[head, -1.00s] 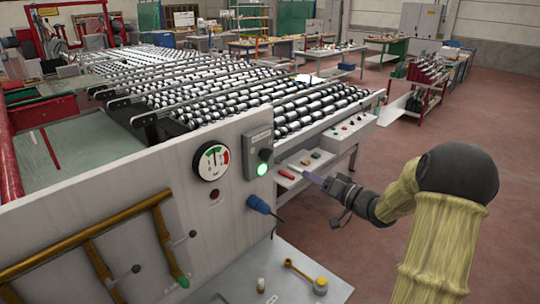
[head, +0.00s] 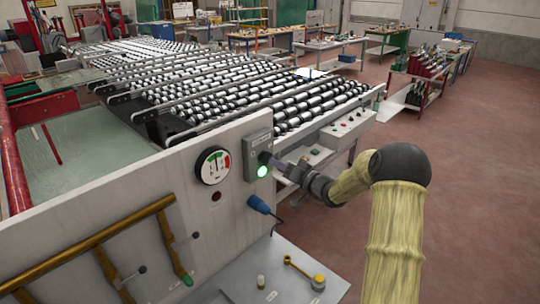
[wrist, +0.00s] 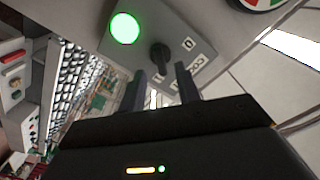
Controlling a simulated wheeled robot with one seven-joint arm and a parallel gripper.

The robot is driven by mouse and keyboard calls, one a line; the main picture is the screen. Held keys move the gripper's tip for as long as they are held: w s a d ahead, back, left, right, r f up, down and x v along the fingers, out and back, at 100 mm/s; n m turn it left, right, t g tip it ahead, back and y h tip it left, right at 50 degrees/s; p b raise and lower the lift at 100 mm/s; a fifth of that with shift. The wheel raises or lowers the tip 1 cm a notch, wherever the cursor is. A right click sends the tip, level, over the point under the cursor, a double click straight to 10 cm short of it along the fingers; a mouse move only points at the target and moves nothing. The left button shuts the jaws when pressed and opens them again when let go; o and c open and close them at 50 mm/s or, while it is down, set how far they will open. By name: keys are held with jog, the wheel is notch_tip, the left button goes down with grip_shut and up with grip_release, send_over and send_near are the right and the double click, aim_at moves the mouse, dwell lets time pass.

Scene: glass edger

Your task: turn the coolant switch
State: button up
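The coolant switch is a black knob (wrist: 160,57) on a grey box with a lit green lamp (wrist: 125,28); a "0" and lettering are printed beside it. In the head view the switch box (head: 257,150) sits on the light panel, right of the round gauge, with the green lamp (head: 262,171) glowing. My gripper (wrist: 163,85) is in front of the knob in the wrist view, its two dark fingers apart with the knob showing between and just beyond their tips. I cannot tell whether the fingers touch the knob. In the head view my gripper (head: 280,165) is close to the box's right side.
A round gauge (head: 212,165) is left of the box. A blue plug (head: 259,205) juts from the panel below. A control box with buttons (head: 347,129) and the roller conveyor (head: 240,105) lie behind. The red floor at right is open.

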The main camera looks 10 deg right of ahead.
aim_at(266, 158)
jog(key=p+x, duration=0.1)
jog(key=x, duration=0.3)
jog(key=shift+w+a+p, duration=0.2)
jog(key=shift+w+p, duration=0.1)
grip_shut()
